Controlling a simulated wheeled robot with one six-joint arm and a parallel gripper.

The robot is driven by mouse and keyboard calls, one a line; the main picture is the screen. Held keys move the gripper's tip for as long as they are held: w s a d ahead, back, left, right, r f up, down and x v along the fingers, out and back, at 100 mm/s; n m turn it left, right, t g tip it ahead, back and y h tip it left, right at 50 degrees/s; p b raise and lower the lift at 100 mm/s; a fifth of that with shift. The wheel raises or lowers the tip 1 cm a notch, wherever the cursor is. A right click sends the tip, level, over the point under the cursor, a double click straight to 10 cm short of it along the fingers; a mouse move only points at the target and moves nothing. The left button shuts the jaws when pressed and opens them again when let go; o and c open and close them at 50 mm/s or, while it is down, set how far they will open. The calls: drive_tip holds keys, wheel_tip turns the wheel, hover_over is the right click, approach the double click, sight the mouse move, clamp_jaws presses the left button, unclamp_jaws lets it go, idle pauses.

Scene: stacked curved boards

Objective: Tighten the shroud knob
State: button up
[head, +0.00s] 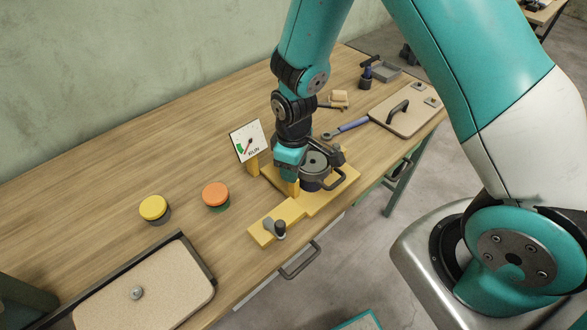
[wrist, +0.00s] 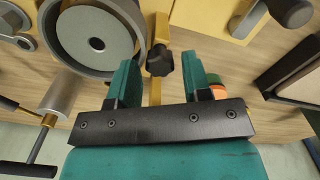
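The black lobed knob (wrist: 160,60) shows in the wrist view beside a round grey shroud (wrist: 133,39) with a pale ring inside. My gripper (wrist: 160,66) is open, with one teal finger on each side of the knob and gaps between. I cannot tell how deep the knob sits between the fingers. In the head view my gripper (head: 289,171) points down beside the dark round shroud (head: 318,163) with its side handle, on a yellow base (head: 310,207). The knob is hidden there behind my gripper.
A white gauge plate (head: 248,141) stands behind the base. A yellow button (head: 154,207) and an orange button (head: 215,194) are to the left. A tray (head: 145,290) and a board with a handle (head: 405,108) flank the work area.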

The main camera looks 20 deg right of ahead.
wheel_tip(320, 180, up, 6)
drive_tip(key=p, duration=0.5)
idle(0.5)
drive_tip(key=s+a+r+m+y+b, duration=0.1)
drive_tip(key=s+a+r+y+b, duration=0.1)
drive_tip(key=s+r+b, duration=0.3)
drive_tip(key=s+a+r+y+b, duration=0.2)
drive_tip(key=s+r+b, duration=0.4)
drive_tip(key=s+r, duration=0.3)
drive_tip(key=s, duration=0.4)
drive_tip(key=shift+s+a+r+m, duration=0.2)
drive_tip(key=shift+s+a+m, duration=0.05)
drive_tip(key=shift+a+m, duration=0.15)
